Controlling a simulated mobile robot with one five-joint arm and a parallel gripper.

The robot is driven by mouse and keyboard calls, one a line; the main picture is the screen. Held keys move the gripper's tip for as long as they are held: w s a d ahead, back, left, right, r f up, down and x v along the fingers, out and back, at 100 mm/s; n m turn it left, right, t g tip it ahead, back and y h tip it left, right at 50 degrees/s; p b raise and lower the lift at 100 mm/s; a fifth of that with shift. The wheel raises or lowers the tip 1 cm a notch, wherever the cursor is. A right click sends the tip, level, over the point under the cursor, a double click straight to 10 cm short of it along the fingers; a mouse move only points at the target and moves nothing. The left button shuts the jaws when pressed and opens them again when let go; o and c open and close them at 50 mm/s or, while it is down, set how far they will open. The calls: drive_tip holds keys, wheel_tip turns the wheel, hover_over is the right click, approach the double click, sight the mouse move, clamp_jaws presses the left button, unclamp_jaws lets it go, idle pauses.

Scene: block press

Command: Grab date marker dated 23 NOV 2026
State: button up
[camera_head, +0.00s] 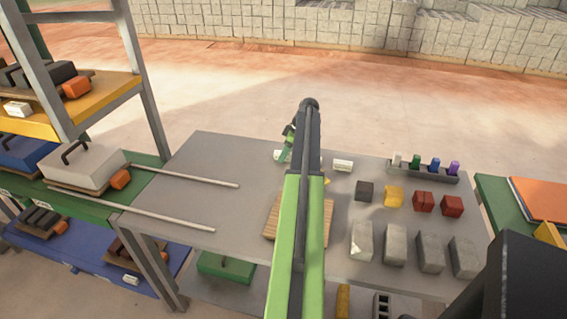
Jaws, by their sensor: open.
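Two small white blocks that look like date markers lie on the grey table, and their print is too small to read. One white marker (277,155) is at the left of my gripper, partly hidden by it. The other white marker (342,165) lies just right of my arm. My gripper (284,156) is at the table's far part, beside the left marker, mostly hidden behind my green and black arm. It is open, and nothing shows held in it. I cannot tell whether it touches the marker.
A wooden board (270,218) lies partly under my arm. Grey blocks (431,252), coloured blocks (394,196) and a rack (424,171) of coloured pieces are right. Two metal rails (185,175) reach from the left shelf (140,160) over the table.

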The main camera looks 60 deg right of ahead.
drive_tip(key=shift+w+f, duration=0.1)
drive_tip(key=shift+f, duration=0.15)
drive_tip(key=shift+c, duration=0.3)
clamp_jaws()
drive_tip(key=shift+r, duration=0.1)
drive_tip(key=shift+r+p, duration=0.25)
drive_tip(key=shift+p, duration=0.25)
drive_tip(key=p+v, duration=0.4)
drive_tip(key=shift+w+a+r+p, duration=0.2)
drive_tip(key=shift+a+r+p, duration=0.2)
drive_tip(key=shift+r, duration=0.1)
drive_tip(key=s+r+p, duration=0.5)
drive_tip(key=s, duration=0.5)
drive_tip(key=shift+s+a+r, duration=0.2)
drive_tip(key=shift+s+r, duration=0.1)
